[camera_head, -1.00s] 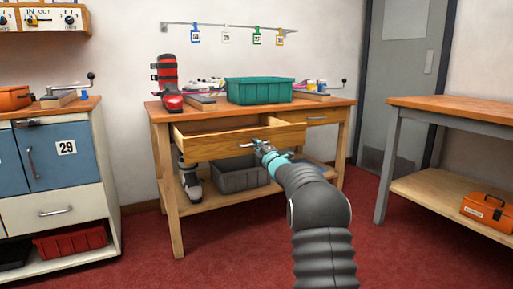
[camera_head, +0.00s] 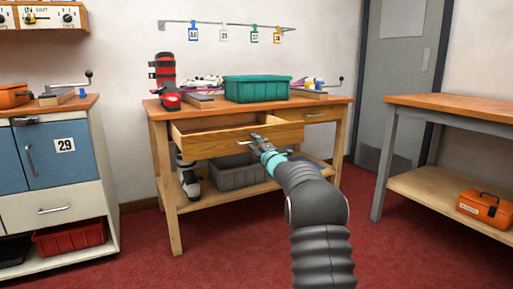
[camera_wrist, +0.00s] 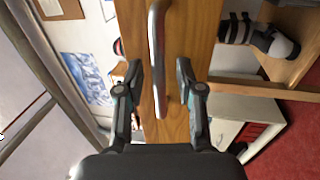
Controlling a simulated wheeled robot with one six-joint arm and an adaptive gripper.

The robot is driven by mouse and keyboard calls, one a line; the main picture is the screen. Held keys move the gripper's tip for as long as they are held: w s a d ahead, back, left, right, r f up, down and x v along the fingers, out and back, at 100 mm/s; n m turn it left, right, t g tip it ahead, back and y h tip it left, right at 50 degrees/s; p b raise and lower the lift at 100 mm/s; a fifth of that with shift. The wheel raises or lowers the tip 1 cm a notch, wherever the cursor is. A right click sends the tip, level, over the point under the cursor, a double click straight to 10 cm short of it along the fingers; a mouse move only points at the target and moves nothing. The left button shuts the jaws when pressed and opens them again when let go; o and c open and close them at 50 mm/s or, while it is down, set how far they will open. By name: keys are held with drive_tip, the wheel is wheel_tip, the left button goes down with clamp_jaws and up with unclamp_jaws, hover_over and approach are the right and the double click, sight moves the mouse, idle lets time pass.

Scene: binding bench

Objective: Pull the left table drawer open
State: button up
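The left table drawer (camera_head: 215,145) stands pulled out from the wooden workbench (camera_head: 160,116), and its empty-looking inside shows in the head view. My gripper (camera_head: 256,139) is at the drawer's front, by its handle. In the wrist view the metal bar handle (camera_wrist: 158,45) runs along the wooden drawer front (camera_wrist: 195,25). My gripper (camera_wrist: 159,75) is open there, one finger on each side of the handle, with gaps between fingers and bar. In the head view the handle is mostly hidden by my gripper.
The closed right drawer (camera_head: 322,116) is beside it. A grey bin (camera_head: 238,178) sits on the lower shelf. Red floor (camera_head: 130,255) is clear in front. Another table (camera_head: 440,103) stands right.

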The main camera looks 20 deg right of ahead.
drive_tip(key=v, duration=1.2)
drive_tip(key=shift+w, duration=0.1)
